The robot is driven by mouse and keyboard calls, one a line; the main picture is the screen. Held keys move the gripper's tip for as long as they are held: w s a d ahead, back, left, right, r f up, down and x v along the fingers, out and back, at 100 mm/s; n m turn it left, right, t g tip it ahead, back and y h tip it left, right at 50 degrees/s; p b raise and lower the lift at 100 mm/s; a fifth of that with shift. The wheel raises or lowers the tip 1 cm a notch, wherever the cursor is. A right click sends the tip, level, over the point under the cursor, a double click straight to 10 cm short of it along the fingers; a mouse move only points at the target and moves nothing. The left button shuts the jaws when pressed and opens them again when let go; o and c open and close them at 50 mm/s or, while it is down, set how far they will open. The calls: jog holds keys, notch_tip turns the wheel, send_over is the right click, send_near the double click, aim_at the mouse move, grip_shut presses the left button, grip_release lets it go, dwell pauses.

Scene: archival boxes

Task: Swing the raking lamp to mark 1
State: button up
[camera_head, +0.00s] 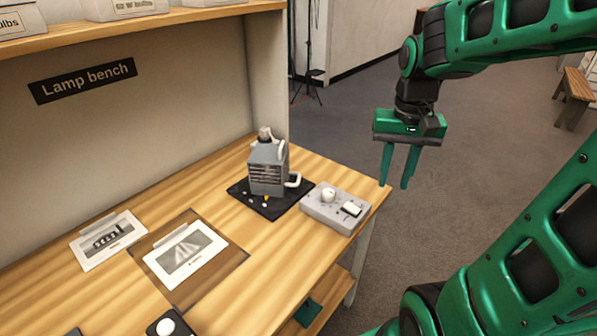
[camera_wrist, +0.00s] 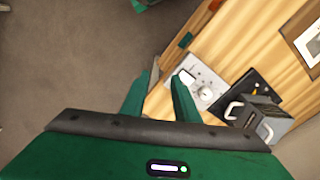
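The raking lamp (camera_head: 267,168) is a grey boxy housing with vents and a white handle (camera_head: 293,181) on its right side. It stands on a black base plate (camera_head: 240,189) with small pale marks and a yellow pointer at its front; the mark numbers are too small to read. In the wrist view the lamp (camera_wrist: 262,120) and its white handle (camera_wrist: 234,109) show at the lower right. My gripper (camera_head: 395,184) hangs pointing down, beyond the bench's right edge, right of the lamp and apart from it. Its fingers are parted and empty.
A grey control box (camera_head: 325,213) with a round knob and a white switch sits between the lamp and the bench's right edge. Two picture cards (camera_head: 107,240) (camera_head: 185,254) lie on the bench's left. A shelf (camera_head: 140,22) with boxes overhangs the back.

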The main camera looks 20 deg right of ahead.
jog(key=w+a, duration=0.2)
jog(key=w, duration=0.4)
jog(key=w+a, duration=0.3)
jog(key=w, duration=0.4)
jog(key=y, duration=0.2)
send_near(299, 177)
jog(key=shift+t, duration=0.4)
jog(key=f, duration=0.5)
jog(key=a+f, duration=0.1)
jog(key=f, duration=0.1)
jog(key=shift+a+f, duration=0.1)
jog(key=shift+f, duration=0.1)
jog(key=shift+c, duration=0.3)
grip_shut()
